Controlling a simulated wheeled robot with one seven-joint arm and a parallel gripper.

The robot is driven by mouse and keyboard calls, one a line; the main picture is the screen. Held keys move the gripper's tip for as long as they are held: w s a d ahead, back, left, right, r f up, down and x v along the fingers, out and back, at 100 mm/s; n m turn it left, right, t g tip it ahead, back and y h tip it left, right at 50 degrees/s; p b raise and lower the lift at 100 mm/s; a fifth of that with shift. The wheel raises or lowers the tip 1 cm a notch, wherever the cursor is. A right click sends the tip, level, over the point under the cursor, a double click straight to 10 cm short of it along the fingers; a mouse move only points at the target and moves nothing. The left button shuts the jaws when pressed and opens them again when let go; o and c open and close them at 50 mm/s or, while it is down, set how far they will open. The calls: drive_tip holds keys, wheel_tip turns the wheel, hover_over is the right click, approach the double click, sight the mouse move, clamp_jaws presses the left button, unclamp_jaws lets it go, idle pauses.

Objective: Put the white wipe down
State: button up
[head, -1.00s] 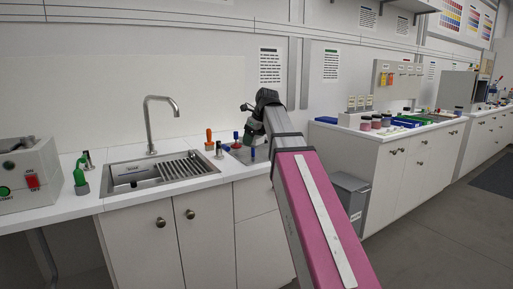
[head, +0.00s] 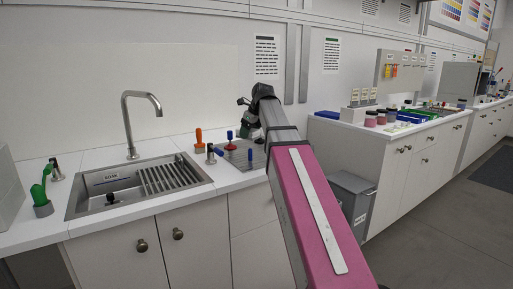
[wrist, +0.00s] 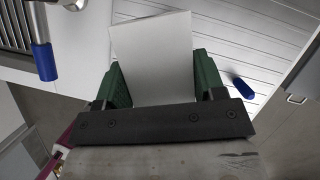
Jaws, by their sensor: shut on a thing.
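The white wipe (wrist: 153,50) is a flat white sheet between the two green fingers of my gripper (wrist: 160,78) in the wrist view. My gripper is shut on it. The wipe is over the counter, partly in front of the grey ribbed board (wrist: 262,60); I cannot tell whether it touches the surface. In the head view my gripper (head: 246,127) is above the counter right of the sink, near the ribbed board (head: 238,155). The wipe cannot be made out there.
A sink (head: 110,192) with a tall tap (head: 128,120) lies left of the board. A grey bin (head: 352,195) stands right of the counter.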

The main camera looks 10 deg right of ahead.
hover_over(255, 151)
drive_tip(key=f, duration=0.4)
drive_tip(key=shift+s+d+f, duration=0.25)
drive_tip(key=shift+s+d, duration=0.05)
drive_tip(key=shift+d, duration=0.1)
drive_tip(key=shift+f, duration=2.05)
drive_tip(key=shift+f, duration=0.1)
drive_tip(key=o, duration=0.9)
drive_tip(key=shift+c, duration=0.2)
drive_tip(key=v, duration=1.2)
drive_tip(key=shift+s, duration=0.1)
